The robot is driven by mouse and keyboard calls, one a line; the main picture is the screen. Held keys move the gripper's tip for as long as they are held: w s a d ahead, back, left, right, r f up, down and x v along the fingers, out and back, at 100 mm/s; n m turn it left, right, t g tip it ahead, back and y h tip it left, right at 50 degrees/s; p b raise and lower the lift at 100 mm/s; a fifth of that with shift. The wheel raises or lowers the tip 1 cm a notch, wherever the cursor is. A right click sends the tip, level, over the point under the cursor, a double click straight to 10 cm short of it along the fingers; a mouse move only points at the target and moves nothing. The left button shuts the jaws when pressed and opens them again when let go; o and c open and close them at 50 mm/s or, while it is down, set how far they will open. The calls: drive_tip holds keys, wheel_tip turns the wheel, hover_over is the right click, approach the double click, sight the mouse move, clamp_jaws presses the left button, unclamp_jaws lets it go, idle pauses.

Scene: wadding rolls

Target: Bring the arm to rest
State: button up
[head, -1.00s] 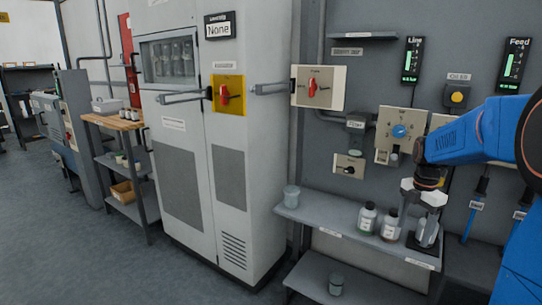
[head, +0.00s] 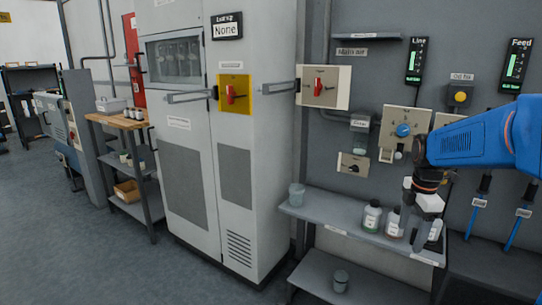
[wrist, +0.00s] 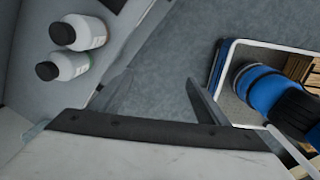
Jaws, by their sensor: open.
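My blue arm (head: 470,140) reaches in from the right in the head view. My gripper (head: 418,228) points down at the right part of the grey wall shelf (head: 325,212), in front of or above the bottles there. A white bottle with a green label (head: 371,217) stands left of it, and another bottle (head: 393,224) is close beside its left finger. A third bottle (head: 434,232) is partly hidden by the gripper. In the wrist view my gripper (wrist: 155,88) has its fingers apart with only grey floor between them. Two dark-capped white bottles (wrist: 78,32) lie outside the fingers at upper left.
A cup (head: 297,194) stands at the shelf's left end and a jar (head: 340,281) on the lower shelf (head: 320,275). Wall panels with a blue knob (head: 403,130) are behind the arm. A tall grey cabinet (head: 185,175) stands left. The floor (head: 80,235) is clear.

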drive_tip(key=s+a+m+t, duration=0.1)
drive_tip(key=s+a+m, duration=0.2)
drive_tip(key=s+m, duration=0.3)
drive_tip(key=s+a+f+m+t, duration=0.1)
drive_tip(key=s+a+m, duration=0.3)
drive_tip(key=s, duration=0.6)
drive_tip(key=s+a+m+t, duration=0.2)
drive_tip(key=s+a+m, duration=0.2)
drive_tip(key=s+m, duration=0.3)
drive_tip(key=shift+s+a+f+m, duration=0.2)
drive_tip(key=shift+s+m, duration=0.1)
drive_tip(key=shift+s, duration=0.65)
